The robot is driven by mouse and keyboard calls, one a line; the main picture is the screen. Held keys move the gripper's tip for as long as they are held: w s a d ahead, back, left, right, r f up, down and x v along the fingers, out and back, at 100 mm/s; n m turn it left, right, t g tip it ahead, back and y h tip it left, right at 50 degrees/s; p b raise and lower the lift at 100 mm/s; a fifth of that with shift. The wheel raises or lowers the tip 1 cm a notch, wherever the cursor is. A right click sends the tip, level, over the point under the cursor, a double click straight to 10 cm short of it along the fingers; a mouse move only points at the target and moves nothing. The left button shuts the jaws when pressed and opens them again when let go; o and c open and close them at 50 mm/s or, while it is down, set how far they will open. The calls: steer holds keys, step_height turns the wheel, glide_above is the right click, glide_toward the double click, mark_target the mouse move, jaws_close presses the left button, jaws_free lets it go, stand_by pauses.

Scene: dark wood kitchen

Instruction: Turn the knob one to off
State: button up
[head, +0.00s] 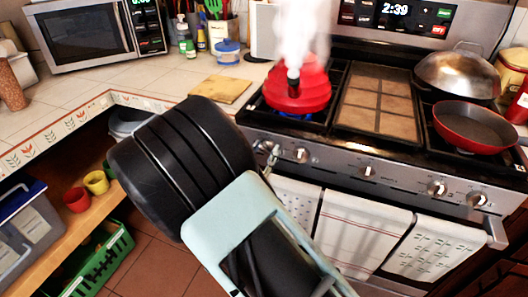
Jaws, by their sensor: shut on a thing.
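The stove front (400,178) carries a row of several metal knobs. The leftmost knob (268,147) is partly hidden at the tip of my gripper (271,160). Most of my gripper is hidden behind my arm; only a small part of its tip shows, at this knob, and it is shut on it. The knob's angle cannot be made out. The neighbouring knob (302,155) to the right is free. A red kettle (298,92) stands on the left burner, with blue flame under it and white steam rising above it.
A red pan (474,127) and a domed metal lid (458,72) sit on the right side of the stove. Towels (362,232) hang from the oven handle below the knobs. A cutting board (220,89) lies on the counter at left.

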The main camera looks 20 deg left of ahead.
steer(key=shift+f+m+b, duration=0.1)
steer(key=shift+m+b, duration=0.2)
steer(key=shift+m, duration=0.1)
steer(key=shift+d+f+m+b, duration=0.1)
steer(key=shift+f+m+b, duration=0.05)
steer(key=shift+m+b, duration=0.75)
steer(key=m+b, duration=0.6)
steer(key=shift+d+b, duration=0.1)
steer(key=shift+b, duration=0.25)
steer(key=shift+m, duration=0.3)
steer(key=o, duration=1.2)
steer(key=shift+c, duration=0.2)
steer(key=s+a, duration=0.1)
steer(key=s, duration=1.1)
